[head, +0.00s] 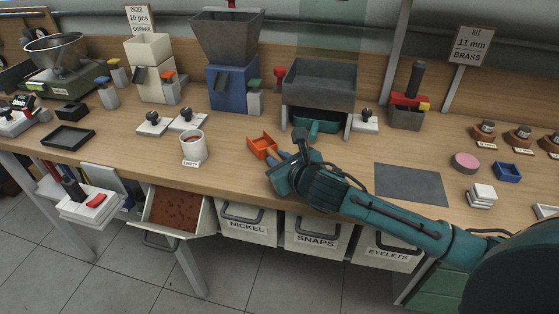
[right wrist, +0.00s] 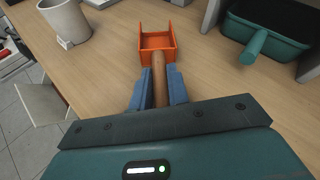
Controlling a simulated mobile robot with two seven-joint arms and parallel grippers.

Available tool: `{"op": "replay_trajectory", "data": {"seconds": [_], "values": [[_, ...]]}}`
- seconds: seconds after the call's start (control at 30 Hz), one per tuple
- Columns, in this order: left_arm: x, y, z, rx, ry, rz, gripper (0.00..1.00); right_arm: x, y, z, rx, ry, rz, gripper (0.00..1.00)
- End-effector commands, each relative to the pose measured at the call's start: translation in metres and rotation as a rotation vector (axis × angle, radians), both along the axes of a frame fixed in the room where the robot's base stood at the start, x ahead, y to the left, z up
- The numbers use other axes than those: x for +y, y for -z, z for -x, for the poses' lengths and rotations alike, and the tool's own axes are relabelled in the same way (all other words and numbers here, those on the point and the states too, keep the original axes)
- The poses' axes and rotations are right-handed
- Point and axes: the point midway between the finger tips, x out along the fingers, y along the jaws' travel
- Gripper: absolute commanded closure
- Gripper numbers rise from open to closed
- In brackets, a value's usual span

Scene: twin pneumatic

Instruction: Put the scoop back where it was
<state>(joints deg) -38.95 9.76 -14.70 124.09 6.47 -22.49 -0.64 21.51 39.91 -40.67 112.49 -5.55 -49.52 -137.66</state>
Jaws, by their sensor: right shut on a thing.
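The orange scoop (head: 262,147) has an open square bowl and a wooden handle. It is over the middle of the bench, right of the white mug (head: 193,148); I cannot tell if it touches the wood. My right gripper (head: 283,159) is shut on the scoop's handle. In the right wrist view the blue fingers (right wrist: 159,88) close around the handle, and the scoop's bowl (right wrist: 157,42) points away and looks empty. My left gripper is not in view.
An open drawer (head: 146,220) of reddish-brown bits juts out below the bench front. A grey hopper stand (head: 319,85) with a teal tray (head: 316,122) under it stands behind the scoop. A dark grey mat (head: 411,184) lies to the right. Closed bins (head: 247,224) hang under the edge.

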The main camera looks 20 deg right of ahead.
Motion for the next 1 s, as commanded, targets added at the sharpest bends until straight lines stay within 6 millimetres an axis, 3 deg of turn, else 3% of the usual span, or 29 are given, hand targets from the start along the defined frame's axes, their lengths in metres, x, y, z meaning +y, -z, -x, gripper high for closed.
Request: {"op": "replay_trajectory", "data": {"seconds": [0.17,0.2,0.47,0.77,1.0], "values": [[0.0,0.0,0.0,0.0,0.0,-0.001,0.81,0.0,0.001,0.0,0.0,0.0,0.001,1.0],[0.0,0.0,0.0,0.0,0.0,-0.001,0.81,0.0,0.002,0.0,0.001,0.0,0.0,0.82],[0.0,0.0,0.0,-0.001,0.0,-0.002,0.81,0.0,0.002,0.0,0.001,0.0,0.0,0.61],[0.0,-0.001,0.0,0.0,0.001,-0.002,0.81,0.0,-0.002,0.002,0.0,0.0,0.0,0.61],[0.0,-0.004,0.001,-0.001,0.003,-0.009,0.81,-0.005,-0.017,0.039,0.001,-0.002,0.004,0.61]]}}
